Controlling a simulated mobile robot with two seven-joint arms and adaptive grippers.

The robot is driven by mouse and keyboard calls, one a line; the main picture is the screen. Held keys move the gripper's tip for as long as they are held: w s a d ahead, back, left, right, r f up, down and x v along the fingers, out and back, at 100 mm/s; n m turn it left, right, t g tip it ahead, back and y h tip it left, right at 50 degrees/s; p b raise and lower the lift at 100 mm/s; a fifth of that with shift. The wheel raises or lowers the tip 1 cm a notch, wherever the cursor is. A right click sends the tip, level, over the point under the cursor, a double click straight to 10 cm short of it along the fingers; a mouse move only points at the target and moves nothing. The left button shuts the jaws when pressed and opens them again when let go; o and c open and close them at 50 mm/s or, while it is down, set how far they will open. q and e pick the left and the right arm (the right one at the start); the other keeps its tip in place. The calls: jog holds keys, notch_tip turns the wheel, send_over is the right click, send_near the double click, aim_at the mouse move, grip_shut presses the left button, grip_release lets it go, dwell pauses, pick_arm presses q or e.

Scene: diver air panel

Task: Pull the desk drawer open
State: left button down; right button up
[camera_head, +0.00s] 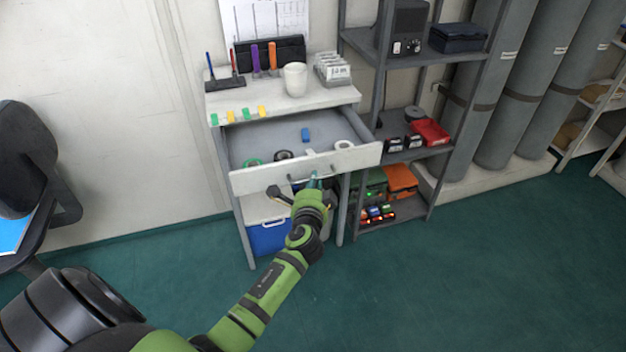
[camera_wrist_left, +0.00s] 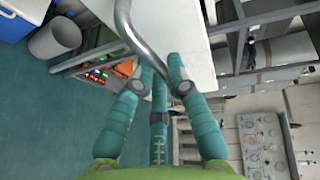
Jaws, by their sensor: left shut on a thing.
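The desk drawer (camera_head: 250,182) is pulled out from under the white desk top (camera_head: 235,103), and its grey inside shows. It holds a blue block (camera_head: 305,134), a white roll (camera_head: 344,145), a dark roll (camera_head: 283,155) and a green roll (camera_head: 253,163). My left gripper (camera_head: 314,181) is at the drawer's front. In the left wrist view its teal fingers (camera_wrist_left: 163,82) are shut on the curved grey drawer handle (camera_wrist_left: 133,38), beside the white drawer front (camera_wrist_left: 182,30). In the head view my gripper hides part of the handle. My right gripper is out of view.
A white cup (camera_head: 295,79), pens and a card holder (camera_head: 332,69) stand on the desk. A blue cooler (camera_head: 268,238) sits below the drawer. A grey shelf (camera_head: 412,152) with boxes stands close on the right. A chair (camera_head: 28,160) is at left. The green floor in front is clear.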

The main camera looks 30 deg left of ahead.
pick_arm(q)
jog(key=c, duration=1.2)
grip_release()
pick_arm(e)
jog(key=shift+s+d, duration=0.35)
pick_arm(q)
jog(key=v, duration=1.2)
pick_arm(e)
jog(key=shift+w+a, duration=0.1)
